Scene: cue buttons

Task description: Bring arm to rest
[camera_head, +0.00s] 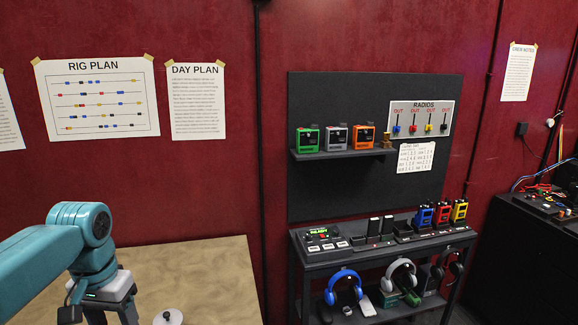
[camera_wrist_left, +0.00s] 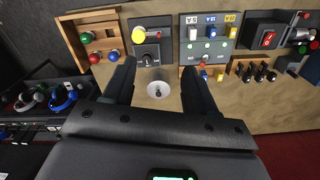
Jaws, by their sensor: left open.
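My left arm (camera_head: 84,232), teal, comes in from the left in the head view and bends down over the tan table (camera_head: 205,268). Its fingertips are below that picture. In the left wrist view my left gripper (camera_wrist_left: 160,76) is open, its two dark fingers apart with nothing held. A round pale disc with a dark knob (camera_wrist_left: 158,89) shows between the fingers on the table, seemingly below them; it also shows at the bottom edge of the head view (camera_head: 168,317). My right gripper is in neither view.
In the wrist view, a wooden tray with coloured knobs (camera_wrist_left: 98,36), a yellow-button box (camera_wrist_left: 152,42), a fuse panel (camera_wrist_left: 208,38) and a red-switch box (camera_wrist_left: 268,38) line the table beyond the fingers. A dark radio shelf unit (camera_head: 385,236) stands right of the table.

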